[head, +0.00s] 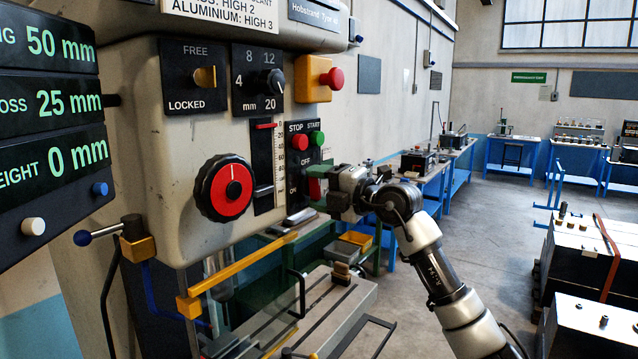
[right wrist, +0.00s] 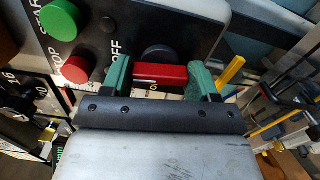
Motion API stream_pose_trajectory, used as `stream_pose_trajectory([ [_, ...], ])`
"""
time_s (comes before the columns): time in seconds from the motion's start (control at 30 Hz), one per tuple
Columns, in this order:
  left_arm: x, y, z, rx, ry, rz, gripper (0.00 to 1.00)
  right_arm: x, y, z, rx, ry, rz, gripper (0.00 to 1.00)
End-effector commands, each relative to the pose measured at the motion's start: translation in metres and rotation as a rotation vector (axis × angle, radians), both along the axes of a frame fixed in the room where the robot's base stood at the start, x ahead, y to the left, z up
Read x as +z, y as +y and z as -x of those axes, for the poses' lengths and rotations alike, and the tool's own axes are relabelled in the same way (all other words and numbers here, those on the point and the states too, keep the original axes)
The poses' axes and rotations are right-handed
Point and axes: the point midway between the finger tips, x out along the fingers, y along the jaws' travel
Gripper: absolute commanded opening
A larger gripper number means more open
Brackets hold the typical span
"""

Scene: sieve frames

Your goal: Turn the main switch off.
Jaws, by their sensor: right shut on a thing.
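The main switch is on the machine's dark control panel (head: 292,150), below the stop and start buttons. Its red handle (head: 314,188) shows partly behind my gripper in the head view. In the right wrist view the red handle (right wrist: 160,73) lies across the picture between the green fingers, with a round dark knob behind it. My right gripper (right wrist: 162,76) is shut on the handle; it also shows in the head view (head: 318,194). An OFF label is beside the handle; which mark the handle points to I cannot tell. My left gripper is not in view.
A red stop button (head: 298,141) and green start button (head: 317,138) sit just above the switch. A yellow box with a red emergency button (head: 332,77) is higher up. A red-black dial (head: 224,188) is left. The machine table (head: 320,310) is below.

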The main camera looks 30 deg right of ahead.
Motion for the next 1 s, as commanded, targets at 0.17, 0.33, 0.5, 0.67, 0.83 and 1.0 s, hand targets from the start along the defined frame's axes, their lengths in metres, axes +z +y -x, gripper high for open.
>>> stream_pose_trajectory([
  [0.17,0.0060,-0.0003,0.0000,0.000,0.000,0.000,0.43,0.0012,-0.0005,0.0000,-0.002,0.032,-0.078,0.36],
  [0.33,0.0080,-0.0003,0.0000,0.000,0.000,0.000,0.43,0.0008,-0.0005,0.0000,-0.002,0.049,-0.122,0.36],
  [0.5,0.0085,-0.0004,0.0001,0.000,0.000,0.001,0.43,0.0005,-0.0005,0.0001,-0.002,0.056,-0.139,0.36],
  [0.67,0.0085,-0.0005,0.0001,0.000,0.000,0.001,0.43,0.0003,-0.0005,0.0001,-0.001,0.058,-0.143,0.36],
  [0.83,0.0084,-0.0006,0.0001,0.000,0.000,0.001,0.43,0.0002,-0.0005,0.0000,-0.001,0.058,-0.143,0.36],
  [1.0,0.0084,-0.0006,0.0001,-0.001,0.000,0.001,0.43,0.0002,-0.0004,0.0000,-0.001,0.057,-0.142,0.79],
])
